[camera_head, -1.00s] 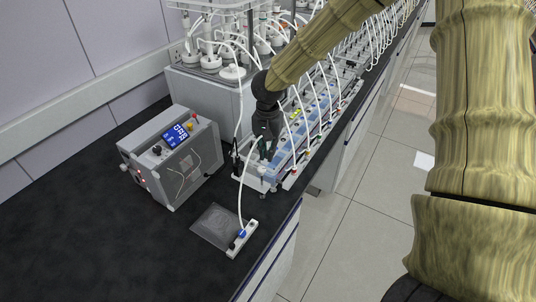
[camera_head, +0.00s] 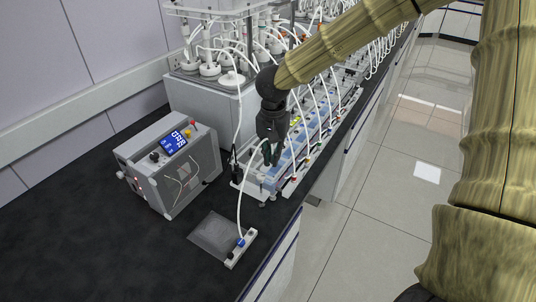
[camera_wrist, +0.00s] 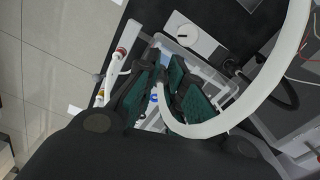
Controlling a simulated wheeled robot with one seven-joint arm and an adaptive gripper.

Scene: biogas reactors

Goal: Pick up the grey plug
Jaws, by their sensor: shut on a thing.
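My gripper (camera_head: 270,154) is low over the near end of the row of blue-and-white units, at the bench's right edge. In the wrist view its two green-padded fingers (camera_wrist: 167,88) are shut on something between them. A white tube (camera_wrist: 205,130) curves down to the pads. The grey plug is mostly hidden between the fingers, so its shape and whether it touches the unit below cannot be made out.
A grey meter box (camera_head: 172,168) with a blue display stands to the left. A white strip (camera_head: 241,249) with a blue-ended tube lies in front, beside a clear flat pad (camera_head: 212,233). White tubes arch along the row (camera_head: 316,132). The left bench is clear.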

